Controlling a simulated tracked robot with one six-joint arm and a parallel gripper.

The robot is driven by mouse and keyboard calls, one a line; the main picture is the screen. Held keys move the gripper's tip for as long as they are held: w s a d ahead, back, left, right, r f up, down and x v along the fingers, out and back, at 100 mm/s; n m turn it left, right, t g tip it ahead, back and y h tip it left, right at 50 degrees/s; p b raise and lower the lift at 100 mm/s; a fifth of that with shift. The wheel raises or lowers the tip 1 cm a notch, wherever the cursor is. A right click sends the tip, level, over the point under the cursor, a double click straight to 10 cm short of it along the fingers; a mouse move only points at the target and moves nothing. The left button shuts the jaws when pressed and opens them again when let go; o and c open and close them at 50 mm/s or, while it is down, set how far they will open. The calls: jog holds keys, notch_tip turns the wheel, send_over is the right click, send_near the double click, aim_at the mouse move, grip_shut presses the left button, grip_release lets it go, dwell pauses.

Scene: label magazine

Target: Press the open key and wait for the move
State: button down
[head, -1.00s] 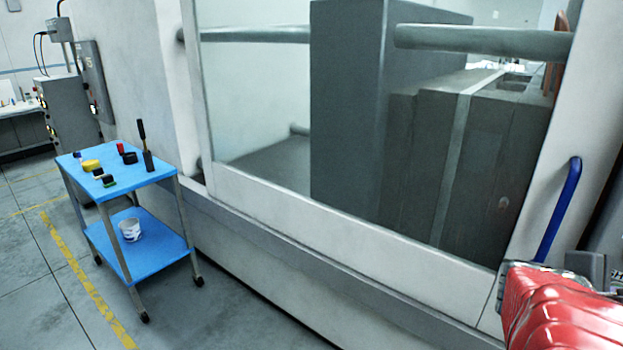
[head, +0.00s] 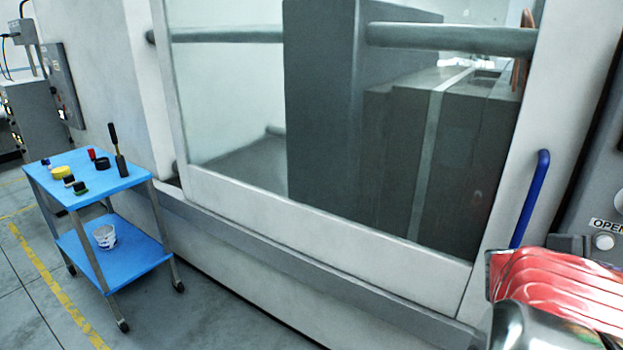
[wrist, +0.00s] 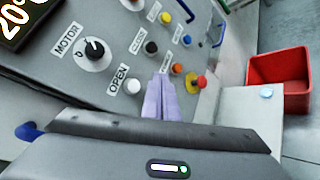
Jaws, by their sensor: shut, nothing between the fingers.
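The open key is a round white button (wrist: 132,87) beside the OPEN label on the grey control panel (wrist: 62,85) in the wrist view. In the head view the key (head: 603,241) shows at the right edge, below its label. My gripper (wrist: 161,78) is shut and empty, its lilac fingers pointing at the panel just right of the key in the wrist view. I cannot tell whether the fingertips touch the panel. The machine door (head: 330,225) has a large window and a blue handle (head: 530,199); it stands across the machine's front.
Near the fingers are a black button (wrist: 150,47), several coloured buttons, a red-and-yellow knob (wrist: 196,82) and the MOTOR dial (wrist: 93,49). A red bin (wrist: 280,84) stands right. A blue cart (head: 110,262) with small items stands left in the head view.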

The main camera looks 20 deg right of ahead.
aim_at(605, 243)
jog(key=shift+w+d, duration=0.5)
jog(key=shift+d, duration=0.4)
jog(key=shift+w+d, duration=0.55)
jog(key=shift+d, duration=0.3)
jog(key=shift+w+d, duration=0.5)
jog(key=shift+d, duration=0.4)
jog(key=shift+w+d, duration=0.15)
jog(key=shift+d, duration=0.2)
